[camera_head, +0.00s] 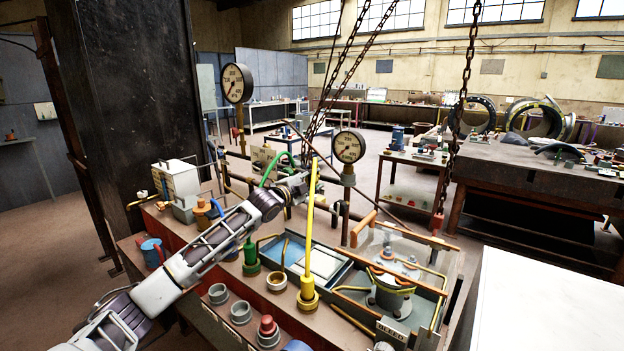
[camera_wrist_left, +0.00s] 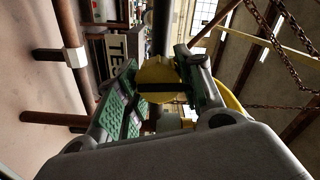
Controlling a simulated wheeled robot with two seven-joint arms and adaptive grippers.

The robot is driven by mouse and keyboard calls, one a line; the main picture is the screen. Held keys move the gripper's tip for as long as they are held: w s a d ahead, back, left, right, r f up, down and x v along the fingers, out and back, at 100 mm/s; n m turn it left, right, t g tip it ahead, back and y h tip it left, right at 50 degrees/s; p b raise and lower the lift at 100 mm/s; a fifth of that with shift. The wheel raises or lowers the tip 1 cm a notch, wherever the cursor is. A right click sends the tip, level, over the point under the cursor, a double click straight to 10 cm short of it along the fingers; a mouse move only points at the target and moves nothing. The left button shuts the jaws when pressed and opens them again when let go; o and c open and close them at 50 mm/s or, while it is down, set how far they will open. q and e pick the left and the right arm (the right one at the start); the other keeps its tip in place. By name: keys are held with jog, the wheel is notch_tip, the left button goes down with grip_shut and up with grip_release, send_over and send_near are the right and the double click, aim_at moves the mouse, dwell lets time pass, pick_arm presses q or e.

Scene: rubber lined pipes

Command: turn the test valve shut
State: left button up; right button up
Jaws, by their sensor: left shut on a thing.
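My left gripper (camera_head: 296,188) reaches across the bench to the pipework behind it. In the left wrist view, its green-padded fingers (camera_wrist_left: 158,72) are shut on a yellow handle (camera_wrist_left: 158,92), one finger on each side. I take this as the test valve's handle, because a plate with dark letters starting "TE" (camera_wrist_left: 116,48) is beside it. In the head view the handle is hard to make out behind the gripper. How far the valve is turned cannot be told. My right gripper is not in view.
Two gauges (camera_head: 237,83) (camera_head: 349,147) stand on the pipework. A tall yellow rod (camera_head: 309,220), a green fitting (camera_head: 250,258) and several cups stand on the bench in front. A blue-grey tray (camera_head: 340,275) holds a flanged pot (camera_head: 390,289). Chains (camera_head: 462,100) hang at the right.

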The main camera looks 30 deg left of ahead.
pick_arm(q)
jog(key=shift+f+m, duration=0.1)
jog(key=shift+m, duration=0.3)
jog(key=shift+p, duration=0.3)
jog(key=shift+m, duration=0.3)
jog(key=o, duration=1)
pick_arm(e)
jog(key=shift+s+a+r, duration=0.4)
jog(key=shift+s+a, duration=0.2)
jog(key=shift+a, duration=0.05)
